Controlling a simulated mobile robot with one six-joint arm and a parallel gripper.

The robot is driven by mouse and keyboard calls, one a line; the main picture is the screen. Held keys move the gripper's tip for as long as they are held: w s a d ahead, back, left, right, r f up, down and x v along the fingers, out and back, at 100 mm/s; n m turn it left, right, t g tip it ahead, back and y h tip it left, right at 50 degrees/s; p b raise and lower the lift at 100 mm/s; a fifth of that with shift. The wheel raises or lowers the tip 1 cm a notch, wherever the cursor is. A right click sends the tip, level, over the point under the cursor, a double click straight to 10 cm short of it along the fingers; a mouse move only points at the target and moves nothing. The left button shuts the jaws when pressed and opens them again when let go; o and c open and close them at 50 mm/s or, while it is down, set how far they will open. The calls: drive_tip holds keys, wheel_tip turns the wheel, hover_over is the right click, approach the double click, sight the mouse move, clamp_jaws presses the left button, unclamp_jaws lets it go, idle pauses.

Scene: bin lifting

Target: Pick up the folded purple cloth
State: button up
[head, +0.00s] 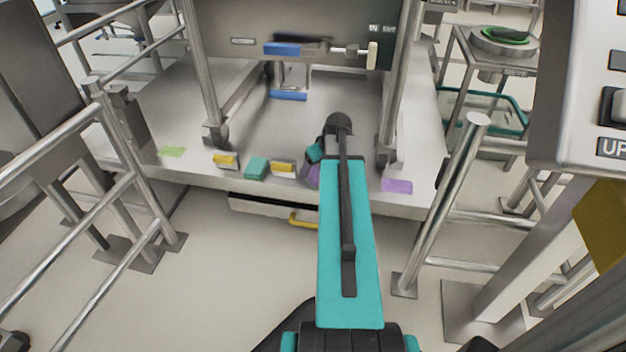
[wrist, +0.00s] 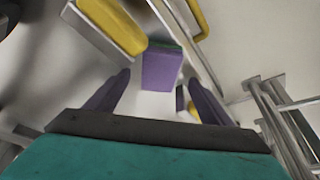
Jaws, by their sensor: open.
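A purple block-like folded cloth (wrist: 161,70) lies ahead of my gripper in the wrist view, with a thin green edge along its far side. It appears between the two finger lines, with a pale gap between it and the palm. My gripper (wrist: 158,92) is open, with one dark purple finger on each side, and no grip on the cloth shows. In the head view my gripper is mostly hidden behind my teal arm, low over the table's front edge. Purple (head: 312,177) shows just left of it; I cannot tell whether this is cloth or finger.
Left along the table (head: 290,140) are a yellow-and-grey block (head: 283,167), a teal block (head: 256,168), another yellow block (head: 225,160) and a flat green patch (head: 171,152). A flat purple patch (head: 397,186) lies right. Metal posts and rails flank the table.

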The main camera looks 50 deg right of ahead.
sight(315, 174)
drive_tip(key=shift+b+x, duration=0.95)
drive_tip(key=shift+x, duration=0.95)
drive_tip(key=shift+w+d, duration=0.1)
drive_tip(key=shift+f, duration=0.25)
drive_tip(key=shift+c, duration=0.3)
drive_tip(key=c, duration=1.2)
drive_tip(key=shift+o, duration=0.2)
drive_tip(key=shift+r, duration=0.2)
wheel_tip(315, 174, up, 3)
drive_tip(key=shift+r+p, duration=0.1)
drive_tip(key=shift+p, duration=0.9)
drive_tip(key=s+a+r+p, duration=0.1)
drive_tip(key=s+a+p, duration=0.4)
drive_tip(key=shift+s+a+r, duration=0.2)
drive_tip(key=shift+s+r, duration=0.15)
drive_tip(key=shift+s, duration=0.05)
